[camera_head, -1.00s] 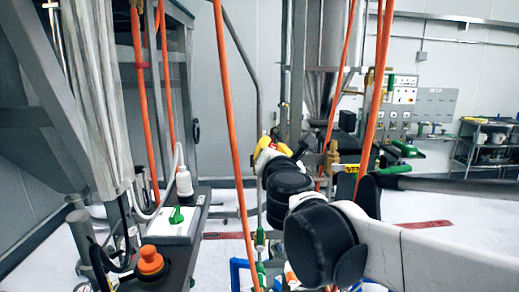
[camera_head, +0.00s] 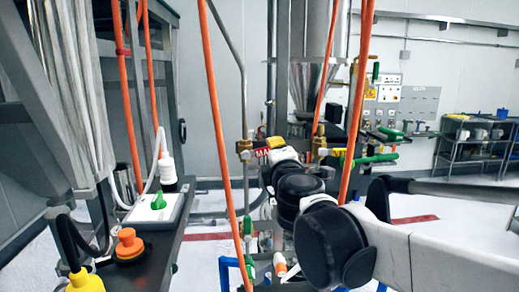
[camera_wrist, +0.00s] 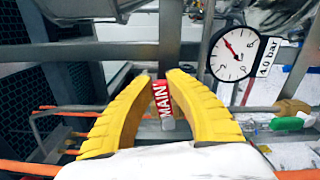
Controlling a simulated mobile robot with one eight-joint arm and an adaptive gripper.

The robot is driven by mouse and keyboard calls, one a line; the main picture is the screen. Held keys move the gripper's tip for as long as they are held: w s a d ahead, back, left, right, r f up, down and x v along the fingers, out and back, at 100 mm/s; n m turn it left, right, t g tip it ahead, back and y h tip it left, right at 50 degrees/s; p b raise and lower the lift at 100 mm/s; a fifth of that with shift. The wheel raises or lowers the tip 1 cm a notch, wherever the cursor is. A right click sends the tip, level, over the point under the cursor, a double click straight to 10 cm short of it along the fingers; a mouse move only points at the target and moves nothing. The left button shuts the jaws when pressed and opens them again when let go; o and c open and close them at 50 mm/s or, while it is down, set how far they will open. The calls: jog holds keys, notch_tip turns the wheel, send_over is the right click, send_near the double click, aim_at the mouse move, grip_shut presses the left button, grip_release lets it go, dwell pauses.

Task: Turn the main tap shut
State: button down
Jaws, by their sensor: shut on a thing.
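The main tap's red handle, lettered MAIN (camera_wrist: 162,100), stands between my two yellow fingers in the wrist view. My gripper (camera_wrist: 166,78) is shut on this handle, one finger on each side. In the head view, the tap's lettered label (camera_head: 262,152) shows just left of my gripper's yellow fingers (camera_head: 276,142), beside a brass fitting (camera_head: 243,147). My own arm hides much of the pipework behind and below.
A round pressure gauge (camera_wrist: 233,54) with a 4.0 bar label is right of the handle. Orange hoses (camera_head: 218,120) hang across the head view. Green-handled valves (camera_head: 375,158) stand to the right. A dark bench (camera_head: 150,262) with a white bottle (camera_head: 167,170) is at left.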

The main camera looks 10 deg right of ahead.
jog(key=shift+f+m+b, duration=0.45)
jog(key=shift+f+m, duration=0.25)
jog(key=shift+m, duration=0.5)
jog(key=c, duration=1.3)
grip_release()
jog(key=shift+w+f, duration=0.1)
jog(key=s, duration=1.2)
